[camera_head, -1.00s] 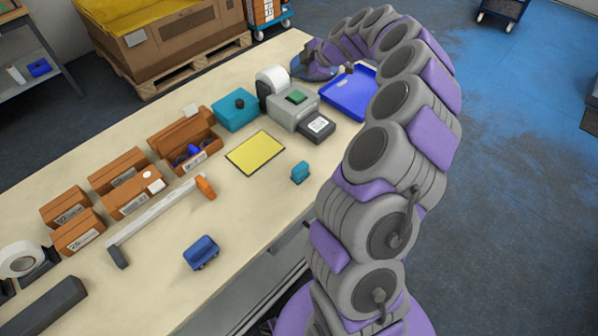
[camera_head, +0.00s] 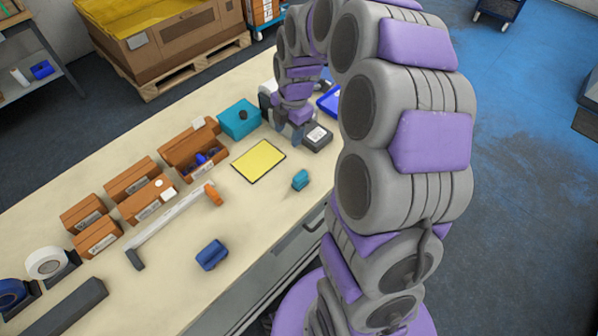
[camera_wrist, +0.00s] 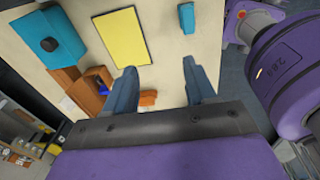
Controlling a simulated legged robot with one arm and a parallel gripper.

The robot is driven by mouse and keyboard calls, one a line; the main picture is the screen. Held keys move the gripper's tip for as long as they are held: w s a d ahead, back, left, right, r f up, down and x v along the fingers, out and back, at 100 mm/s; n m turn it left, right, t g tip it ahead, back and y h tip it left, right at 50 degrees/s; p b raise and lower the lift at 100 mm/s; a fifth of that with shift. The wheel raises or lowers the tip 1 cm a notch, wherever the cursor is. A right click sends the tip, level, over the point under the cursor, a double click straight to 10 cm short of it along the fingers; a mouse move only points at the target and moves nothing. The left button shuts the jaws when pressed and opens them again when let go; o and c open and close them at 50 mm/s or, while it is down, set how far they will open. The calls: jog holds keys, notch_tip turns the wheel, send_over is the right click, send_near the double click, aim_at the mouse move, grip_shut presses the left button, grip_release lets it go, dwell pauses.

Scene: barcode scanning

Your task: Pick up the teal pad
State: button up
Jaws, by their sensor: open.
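The teal pad (camera_head: 300,180) is a small teal block lying on the bench near its right edge, right of a yellow sheet. In the wrist view, the teal pad (camera_wrist: 186,18) shows near the top, beyond my fingers and closer to the right one. My gripper (camera_head: 289,134) points down over the bench, farther back than the pad, near the grey label device. In the wrist view my gripper (camera_wrist: 157,72) has its two fingers spread, with nothing between them. The pad is apart from both fingers.
The yellow sheet (camera_head: 259,161) lies flat, left of the pad. A teal box with a dark knob (camera_head: 238,120) and a grey device (camera_head: 316,138) stand behind. A blue object (camera_head: 212,254) lies nearer. Orange bins (camera_head: 140,200) line the left side. Bench around the pad is clear.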

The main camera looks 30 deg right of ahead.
jog(key=s+d+h, duration=0.1)
jog(key=s, duration=0.2)
jog(key=b, duration=0.2)
send_over(300, 175)
jog(key=shift+g, duration=0.4)
jog(key=f, duration=1.1)
jog(key=shift+w+a+f, duration=0.15)
jog(key=shift+w+f, duration=0.05)
jog(key=shift+s+f+b, duration=0.15)
jog(key=shift+f+b, duration=0.35)
jog(key=shift+f, duration=1)
jog(key=shift+s+f+b, duration=0.1)
jog(key=shift+f+b, duration=0.4)
jog(key=shift+f, duration=1)
jog(key=shift+c, duration=0.4)
jog(key=c, duration=0.9)
